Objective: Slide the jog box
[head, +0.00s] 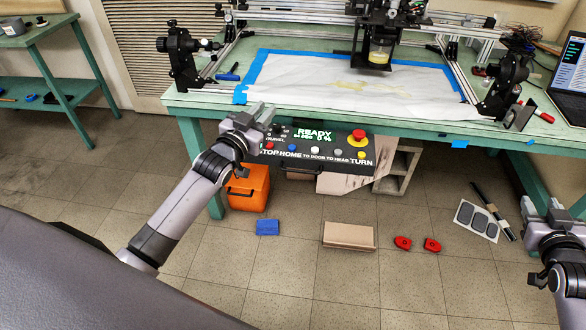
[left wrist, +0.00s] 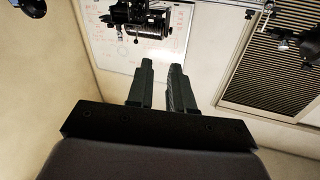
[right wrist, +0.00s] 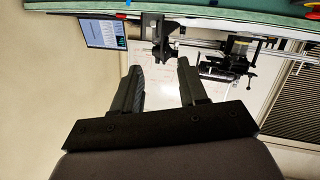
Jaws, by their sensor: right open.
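The jog box (head: 318,151) is a dark panel with a lit READY display, a row of coloured buttons and a red mushroom knob (head: 357,136). It hangs at the front edge of the green table, below the white sheet. My left gripper (head: 256,113) is at the box's upper left corner in the head view and covers part of it. I cannot tell whether they touch. In the left wrist view its fingers (left wrist: 160,82) stand a small gap apart with nothing visible between them. My right gripper (head: 547,208) is open and empty at the far right, its fingers (right wrist: 158,80) wide apart.
The green table (head: 550,160) carries a metal gantry (head: 450,45), a taped white sheet (head: 300,75) and a laptop (head: 570,80). Below are an orange case (head: 250,190), a blue block (head: 267,228), a tan block (head: 349,236) and red pieces (head: 432,245) on the floor.

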